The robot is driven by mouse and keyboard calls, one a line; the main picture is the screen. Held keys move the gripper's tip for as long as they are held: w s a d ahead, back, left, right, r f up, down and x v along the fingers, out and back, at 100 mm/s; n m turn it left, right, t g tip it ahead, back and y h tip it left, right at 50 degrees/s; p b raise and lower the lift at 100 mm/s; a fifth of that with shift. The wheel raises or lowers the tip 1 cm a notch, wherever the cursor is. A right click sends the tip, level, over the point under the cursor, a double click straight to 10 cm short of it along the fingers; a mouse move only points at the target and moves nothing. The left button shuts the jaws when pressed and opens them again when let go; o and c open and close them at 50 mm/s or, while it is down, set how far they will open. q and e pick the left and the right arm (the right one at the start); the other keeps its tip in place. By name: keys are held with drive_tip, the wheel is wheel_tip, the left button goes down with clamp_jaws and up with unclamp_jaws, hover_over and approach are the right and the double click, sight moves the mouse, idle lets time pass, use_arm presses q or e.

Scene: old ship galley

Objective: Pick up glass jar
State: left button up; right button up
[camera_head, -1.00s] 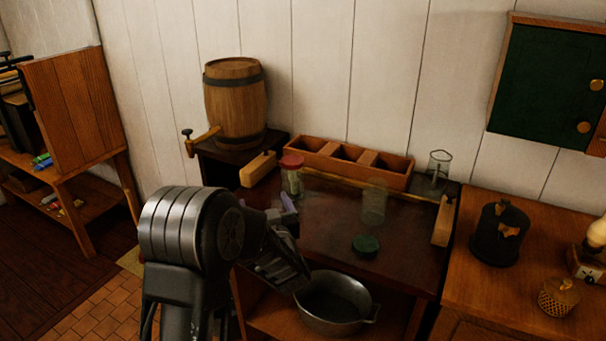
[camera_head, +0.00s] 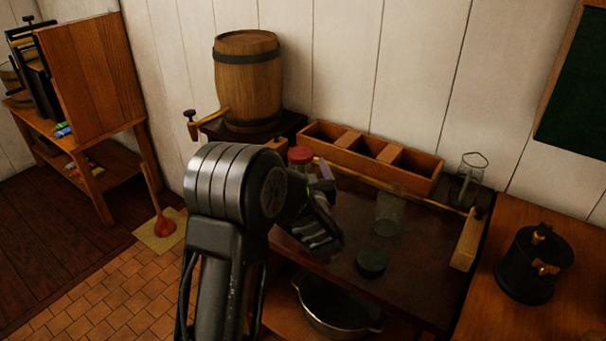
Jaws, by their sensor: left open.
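A clear glass jar (camera_head: 388,214) without a lid stands upright on the dark table (camera_head: 430,270). A green round lid (camera_head: 371,262) lies in front of it. A second jar with a red lid (camera_head: 300,155) stands farther back to the left; my left gripper and arm hide most of its body. A clear glass vessel (camera_head: 470,178) stands at the table's back right. My left gripper (camera_head: 323,182) is open, with its fingertips in front of the red-lidded jar in the picture. Whether they touch it I cannot tell. My right gripper is out of view.
A wooden box with three compartments (camera_head: 435,170) lies along the wall. A barrel with a tap (camera_head: 248,85) stands at the back left. A metal pot (camera_head: 335,305) sits on the lower shelf. A black canister (camera_head: 532,265) stands on the right counter.

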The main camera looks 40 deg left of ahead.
sight(298, 152)
use_arm(q)
drive_tip(key=shift+x, duration=1.35)
drive_tip(key=p+x, duration=0.2)
drive_tip(key=x, duration=0.3)
drive_tip(key=shift+w+f, duration=0.1)
drive_tip(key=shift+w, duration=0.05)
drive_tip(key=shift+d, duration=0.1)
drive_tip(key=shift+c, duration=0.2)
clamp_jaws()
